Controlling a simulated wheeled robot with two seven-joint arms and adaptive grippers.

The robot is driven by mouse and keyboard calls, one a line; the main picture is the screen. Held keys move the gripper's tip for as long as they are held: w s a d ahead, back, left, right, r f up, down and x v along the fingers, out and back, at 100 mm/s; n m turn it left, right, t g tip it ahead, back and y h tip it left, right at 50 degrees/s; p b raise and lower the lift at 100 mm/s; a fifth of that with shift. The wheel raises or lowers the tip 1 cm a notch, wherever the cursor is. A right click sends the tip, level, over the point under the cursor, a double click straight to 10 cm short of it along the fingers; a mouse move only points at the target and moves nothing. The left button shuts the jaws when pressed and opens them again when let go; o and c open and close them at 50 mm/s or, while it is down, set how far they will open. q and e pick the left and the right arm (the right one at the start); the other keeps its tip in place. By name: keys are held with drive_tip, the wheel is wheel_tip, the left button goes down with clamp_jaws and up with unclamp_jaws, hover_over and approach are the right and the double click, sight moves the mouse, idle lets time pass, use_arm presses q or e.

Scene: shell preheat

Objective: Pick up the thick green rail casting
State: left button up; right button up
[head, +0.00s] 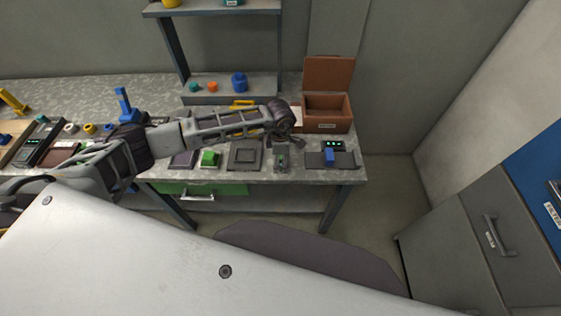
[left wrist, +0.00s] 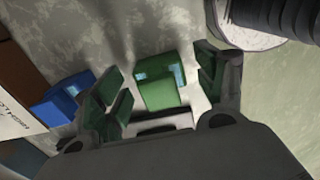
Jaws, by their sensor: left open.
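A thick green block (left wrist: 160,88), which looks like the rail casting, sits between the fingers of my left gripper (left wrist: 158,100) in the left wrist view. The fingers are open, with one on each side of it and a visible gap on both sides. In the head view my left gripper (head: 282,158) points down over the right part of the bench, and the block there is mostly hidden by it. Another green block (head: 209,158) lies further left on the bench. My right gripper is not in view.
A blue part (head: 329,155) lies on a dark plate right of the gripper; a blue part (left wrist: 62,98) also shows in the left wrist view. An open brown box (head: 327,113) stands behind. A dark square tray (head: 232,162) lies to the left. A shelf (head: 212,97) stands at the back.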

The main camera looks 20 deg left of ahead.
use_arm(q)
drive_tip(key=shift+c, duration=0.3)
drive_tip(key=c, duration=1.2)
drive_tip(key=shift+r, duration=0.1)
drive_tip(key=shift+r+b, duration=0.85)
drive_tip(key=shift+r, duration=4.05)
